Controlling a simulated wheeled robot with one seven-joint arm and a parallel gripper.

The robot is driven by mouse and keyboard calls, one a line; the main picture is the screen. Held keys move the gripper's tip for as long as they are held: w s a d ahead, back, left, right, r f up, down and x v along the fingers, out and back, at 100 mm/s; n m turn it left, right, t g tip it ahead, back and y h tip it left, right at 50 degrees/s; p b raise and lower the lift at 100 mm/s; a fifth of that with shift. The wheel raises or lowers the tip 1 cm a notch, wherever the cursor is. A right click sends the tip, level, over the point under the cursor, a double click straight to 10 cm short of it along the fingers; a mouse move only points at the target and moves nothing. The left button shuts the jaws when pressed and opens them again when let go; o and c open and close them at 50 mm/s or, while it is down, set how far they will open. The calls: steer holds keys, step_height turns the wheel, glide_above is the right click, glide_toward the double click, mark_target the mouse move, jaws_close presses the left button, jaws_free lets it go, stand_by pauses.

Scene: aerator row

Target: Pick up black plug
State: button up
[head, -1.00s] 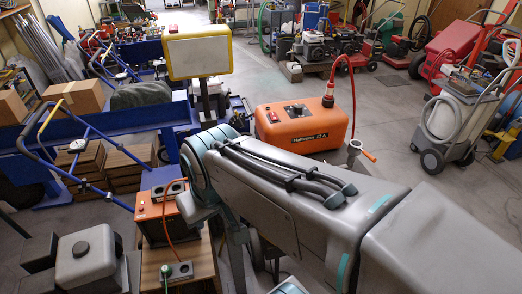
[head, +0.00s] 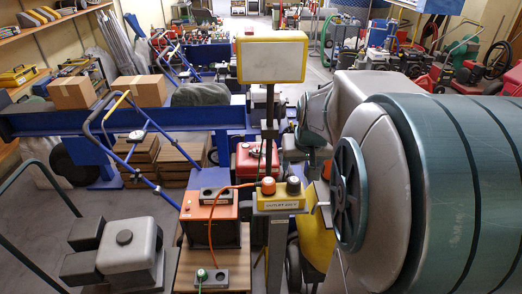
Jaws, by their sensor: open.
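A small dark round piece that looks like the black plug (head: 293,185) sits on top of a yellow box (head: 279,203) on a post, right of centre in the head view. An orange round piece (head: 268,185) with an orange cord sits beside it on the left. I cannot make out the dark piece's exact shape. My arm fills the right side, with a large green and grey link in front and a smaller joint behind the box. My gripper cannot be made out; it seems hidden behind my arm.
An orange box (head: 210,228) with a dark two-hole socket block (head: 212,197) stands left of the yellow box. A green plug (head: 202,274) is in a plate below. A grey engine (head: 128,250) stands at lower left. A yellow-framed panel (head: 272,57) rises behind.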

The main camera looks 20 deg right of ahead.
mark_target(294, 180)
steer(key=p+x, duration=0.1)
steer(key=x, duration=1.1)
steer(key=shift+w+a+f, duration=0.1)
steer(key=shift+w+f, duration=0.05)
steer(key=shift+w, duration=0.05)
steer(key=c, duration=1.1)
